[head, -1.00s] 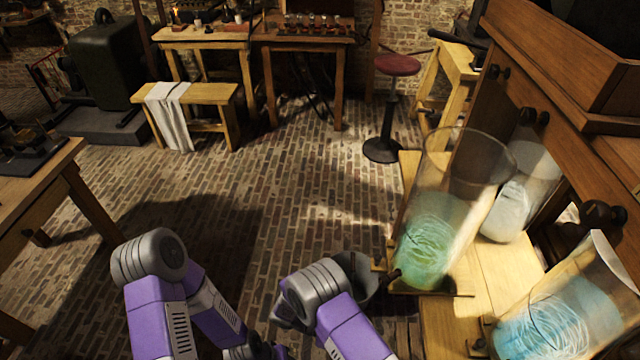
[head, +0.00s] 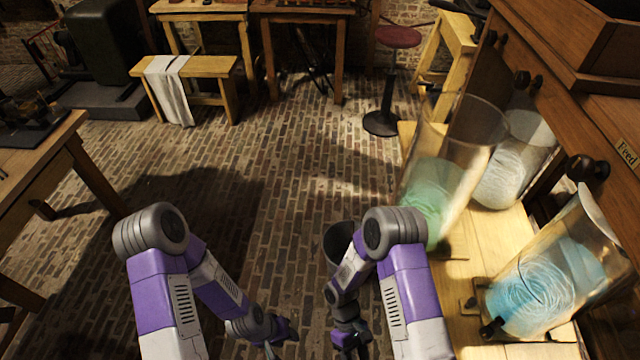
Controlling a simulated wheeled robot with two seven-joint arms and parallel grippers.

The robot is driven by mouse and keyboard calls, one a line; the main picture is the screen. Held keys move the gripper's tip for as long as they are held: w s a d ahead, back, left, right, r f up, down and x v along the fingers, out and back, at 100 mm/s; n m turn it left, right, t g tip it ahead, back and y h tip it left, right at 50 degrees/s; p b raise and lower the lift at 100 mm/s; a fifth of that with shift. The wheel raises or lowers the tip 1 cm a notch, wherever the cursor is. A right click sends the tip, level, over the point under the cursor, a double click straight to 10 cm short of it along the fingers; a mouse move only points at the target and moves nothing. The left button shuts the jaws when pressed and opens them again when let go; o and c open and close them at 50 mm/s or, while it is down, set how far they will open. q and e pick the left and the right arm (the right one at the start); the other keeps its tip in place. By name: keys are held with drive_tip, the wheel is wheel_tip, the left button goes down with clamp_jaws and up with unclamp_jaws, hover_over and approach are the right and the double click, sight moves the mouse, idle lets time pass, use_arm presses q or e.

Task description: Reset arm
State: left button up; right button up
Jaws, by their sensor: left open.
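My left arm comes in from the lower left, and its gripper (head: 276,340) hangs low over the brick floor, open, with nothing seen between its jaws. My right arm is bent, with its forearm pointing down. Its gripper (head: 350,345) is at the bottom edge, partly cut off, so its jaws cannot be made out. Both grippers are apart from the jars. On the right stand a tall glass jar with green contents (head: 430,195), a jar with pale contents (head: 510,165) behind it, and a jar with blue contents (head: 545,285) nearest me.
The jars stand on a light wooden bench (head: 500,240) beside a dark wooden cabinet. A dark bucket (head: 340,240) is on the floor behind my right forearm. A stool (head: 385,120) stands farther back. A wooden table (head: 40,160) is at the left. The middle floor is clear.

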drive_tip(key=shift+w+r+m+t+y, duration=0.1)
drive_tip(key=shift+w+m+t+y, duration=0.95)
drive_tip(key=shift+m+t, duration=0.65)
drive_tip(key=shift+w+r+m+t+y, duration=0.1)
drive_tip(key=shift+w+m+t+y, duration=0.75)
drive_tip(key=shift+m+t+y, duration=0.8)
drive_tip(key=shift+w+r+m+t+y, duration=0.1)
drive_tip(key=shift+w+m+t+y, duration=1)
drive_tip(key=shift+m, duration=1.05)
drive_tip(key=shift+s+t+h, duration=0.15)
drive_tip(key=shift+t+h, duration=0.1)
drive_tip(key=shift+h, duration=0.15)
